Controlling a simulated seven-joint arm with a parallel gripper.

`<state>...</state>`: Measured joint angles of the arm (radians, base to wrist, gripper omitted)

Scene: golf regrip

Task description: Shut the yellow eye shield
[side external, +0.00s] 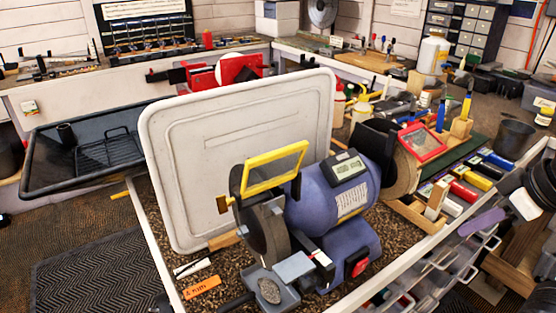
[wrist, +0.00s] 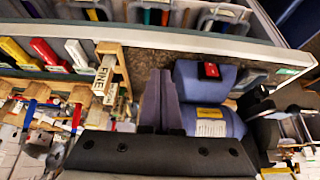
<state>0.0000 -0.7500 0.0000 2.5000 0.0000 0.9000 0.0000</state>
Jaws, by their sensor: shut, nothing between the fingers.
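The yellow eye shield (side external: 275,153) is a clear pane in a yellow frame. In the side view it stands raised and tilted above the left wheel (side external: 264,232) of the blue bench grinder (side external: 318,198). A bit of yellow at the lower right edge of the wrist view (wrist: 275,171) appears to be its frame. My gripper (side external: 463,231) is at the right of the side view, well apart from the shield, near the drawers. Its purple fingers are together and empty; they also show in the wrist view (wrist: 162,74), left of the grinder body (wrist: 212,115).
A red-framed shield (side external: 422,157) sits over the grinder's right wheel (side external: 401,174). A large white panel (side external: 180,160) stands upright behind the grinder. A small tray (side external: 287,296) lies at its front. Coloured boxes (side external: 464,191) and wooden holders line the right side.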

